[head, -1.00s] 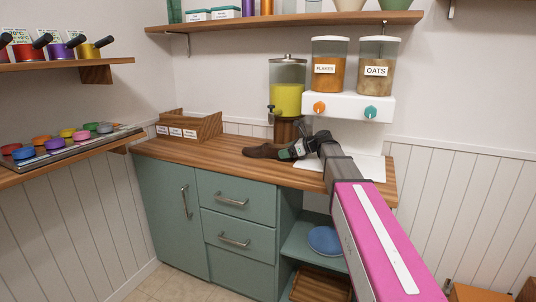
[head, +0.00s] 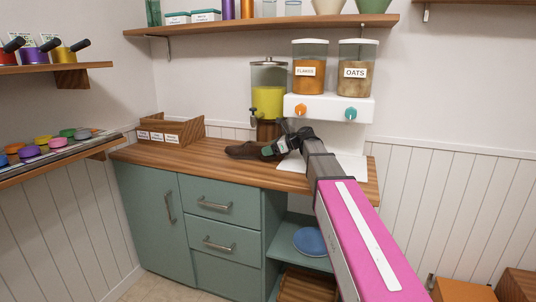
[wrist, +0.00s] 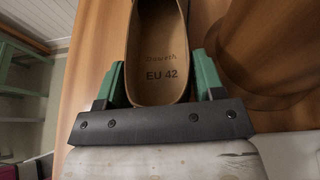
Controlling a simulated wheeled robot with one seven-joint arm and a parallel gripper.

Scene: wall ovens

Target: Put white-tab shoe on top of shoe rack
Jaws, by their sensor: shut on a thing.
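A dark brown shoe (head: 243,150) is over the wooden counter, left of the cereal dispenser; I cannot tell whether it touches the counter. My gripper (head: 274,149) is shut on its heel end, with the toe pointing left. In the wrist view, my gripper (wrist: 160,78) has a green finger on each side of the shoe's open heel (wrist: 158,60). The tan insole reads "EU 42". No white tab is visible on the shoe. I cannot make out a shoe rack for certain.
The counter (head: 190,160) also carries a wooden organizer (head: 185,130) at left, a yellow drink dispenser (head: 268,100) behind the shoe and a white cereal dispenser (head: 330,108). A wall shelf (head: 270,24) runs above. Orange-brown wooden pieces (head: 465,291) show at bottom right.

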